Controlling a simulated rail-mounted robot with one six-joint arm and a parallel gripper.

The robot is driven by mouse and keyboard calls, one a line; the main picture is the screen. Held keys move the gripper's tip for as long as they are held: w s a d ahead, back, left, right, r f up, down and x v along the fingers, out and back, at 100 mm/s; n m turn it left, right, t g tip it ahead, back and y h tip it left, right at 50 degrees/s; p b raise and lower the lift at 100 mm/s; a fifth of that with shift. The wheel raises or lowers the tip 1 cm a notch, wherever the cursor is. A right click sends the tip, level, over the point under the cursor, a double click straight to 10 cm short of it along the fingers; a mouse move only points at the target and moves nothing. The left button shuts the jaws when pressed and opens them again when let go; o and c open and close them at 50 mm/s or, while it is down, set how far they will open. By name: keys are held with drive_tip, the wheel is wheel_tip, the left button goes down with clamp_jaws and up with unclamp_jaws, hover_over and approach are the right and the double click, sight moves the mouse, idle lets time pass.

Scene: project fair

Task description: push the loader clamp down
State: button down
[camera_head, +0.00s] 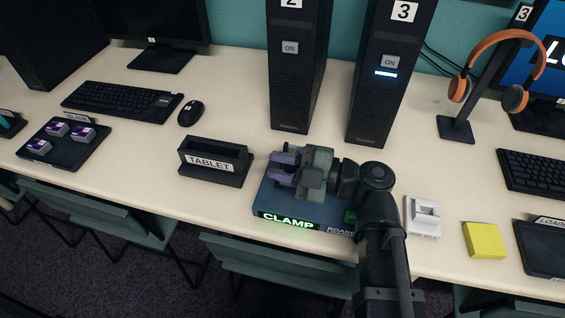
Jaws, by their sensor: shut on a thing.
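The loader clamp (272,200) is a blue board with a lit green CLAMP label on its front edge, near the front of the table. A small green label also glows at its right side. I cannot tell the height of the clamp's moving part.
A black TABLET holder (213,180) stands close left of the clamp. Two black towers (383,110) stand behind it. A white switch-like block (423,217) and a yellow block (484,240) lie to the right. An orange headset (490,50) hangs on a stand.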

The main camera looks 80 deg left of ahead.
drive_tip(key=c, duration=1)
unclamp_jaws()
wheel_tip(320, 180, up, 20)
drive_tip(key=p, duration=2)
